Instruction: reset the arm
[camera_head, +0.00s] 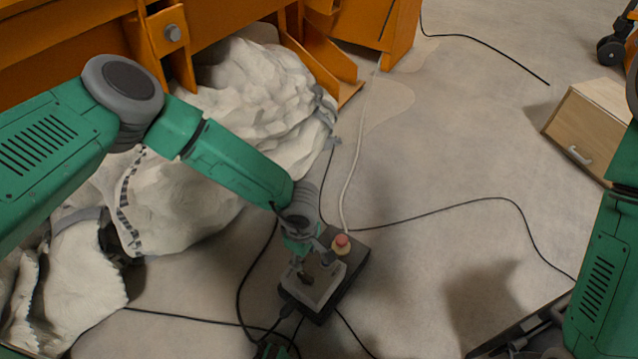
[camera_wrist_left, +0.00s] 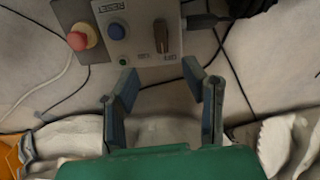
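My left arm reaches in from the left in the head view, and its gripper (camera_head: 312,262) hangs over a small control box (camera_head: 318,308) on the floor. In the left wrist view the two fingers of my left gripper (camera_wrist_left: 162,88) are spread apart with nothing between them, just short of the box's near edge.
An orange steel frame (camera_head: 165,30) stands at the upper left. White bulky sacks or covers (camera_head: 265,95) lie under and beside it. Black cables (camera_head: 440,212) run across the floor around the box. A wooden drawer cabinet (camera_head: 590,125) stands at the right. The middle floor is otherwise clear.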

